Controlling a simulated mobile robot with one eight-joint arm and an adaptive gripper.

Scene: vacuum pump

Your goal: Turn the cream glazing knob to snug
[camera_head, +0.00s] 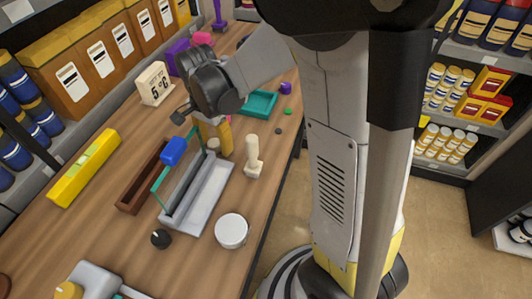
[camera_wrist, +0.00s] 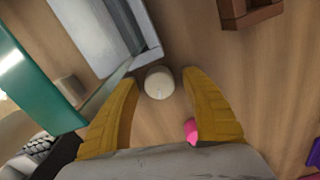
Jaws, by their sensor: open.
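A cream round knob (camera_wrist: 159,83) sits between and just ahead of my fingertips in the wrist view, beside the end of a grey channel-shaped frame (camera_wrist: 98,35). In the head view a small cream part (camera_head: 213,145), likely the same knob, shows by my gripper's fingers at the frame's far end. My gripper (camera_wrist: 162,82) is open, with a yellow finger on either side of the knob and gaps to both. The grey frame (camera_head: 203,194) lies on the wooden bench, with a teal-edged glass pane (camera_head: 160,178) along it. The knob's base is hidden.
A blue piece (camera_head: 173,151), brown tray (camera_head: 143,178), black knob (camera_head: 161,239), white round lid (camera_head: 232,231) and cream upright handle (camera_head: 253,158) stand close around the frame. A yellow level (camera_head: 85,168) lies left. A pink object (camera_wrist: 191,131) shows near the right finger.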

